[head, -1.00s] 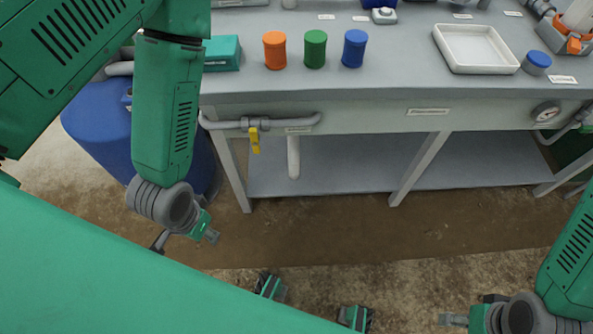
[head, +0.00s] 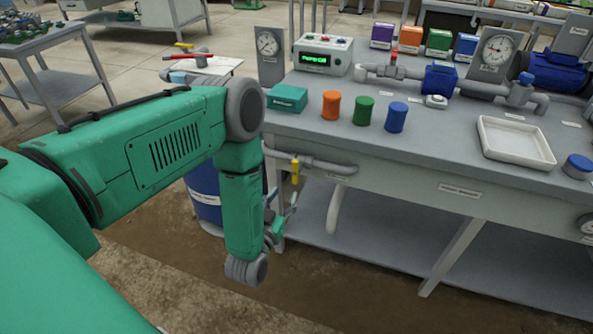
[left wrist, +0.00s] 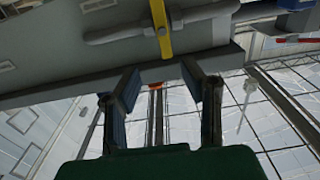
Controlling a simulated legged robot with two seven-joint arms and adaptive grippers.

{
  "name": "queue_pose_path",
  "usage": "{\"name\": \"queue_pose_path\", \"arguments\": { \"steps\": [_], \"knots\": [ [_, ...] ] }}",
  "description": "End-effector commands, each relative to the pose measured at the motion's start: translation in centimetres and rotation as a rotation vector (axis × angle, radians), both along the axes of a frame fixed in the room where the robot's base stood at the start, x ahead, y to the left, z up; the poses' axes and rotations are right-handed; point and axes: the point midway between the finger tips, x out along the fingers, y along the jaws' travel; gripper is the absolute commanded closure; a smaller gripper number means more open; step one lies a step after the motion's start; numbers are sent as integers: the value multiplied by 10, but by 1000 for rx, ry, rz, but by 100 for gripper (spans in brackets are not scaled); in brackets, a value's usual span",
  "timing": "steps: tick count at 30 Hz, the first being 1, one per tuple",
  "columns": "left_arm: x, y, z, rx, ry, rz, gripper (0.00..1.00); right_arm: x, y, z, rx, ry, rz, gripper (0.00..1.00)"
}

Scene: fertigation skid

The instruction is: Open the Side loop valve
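The valve is a yellow lever (head: 295,172) on a grey horizontal pipe (head: 325,164) along the bench's front left edge. The lever hangs down, crosswise to the pipe. A small label (head: 339,178) beside it is too small to read. My left gripper (head: 282,206) is below the lever and points up towards it. In the left wrist view, the two fingers of my left gripper (left wrist: 163,92) are spread apart with nothing between them. The yellow lever (left wrist: 161,32) lies beyond their tips, roughly centred in the gap, apart from them. My right gripper is not in view.
A blue drum (head: 204,196) stands behind my left forearm, close to the bench's left end. A white pipe (head: 336,207) drops below the bench top. Orange, green and blue jars (head: 363,111) and a teal box (head: 287,98) stand on top. The floor in front is clear.

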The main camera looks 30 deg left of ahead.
Motion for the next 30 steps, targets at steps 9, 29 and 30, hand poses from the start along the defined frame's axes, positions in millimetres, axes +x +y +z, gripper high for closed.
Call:
{"name": "queue_pose_path", "arguments": {
  "steps": [9,29,30],
  "knots": [
    [67,25,-5,-8,-2,2,64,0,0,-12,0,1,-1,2],
    [110,32,-2,-3,1,1,64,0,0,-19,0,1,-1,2],
    [109,32,-2,-5,2,1,74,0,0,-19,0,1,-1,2]
  ]
}}
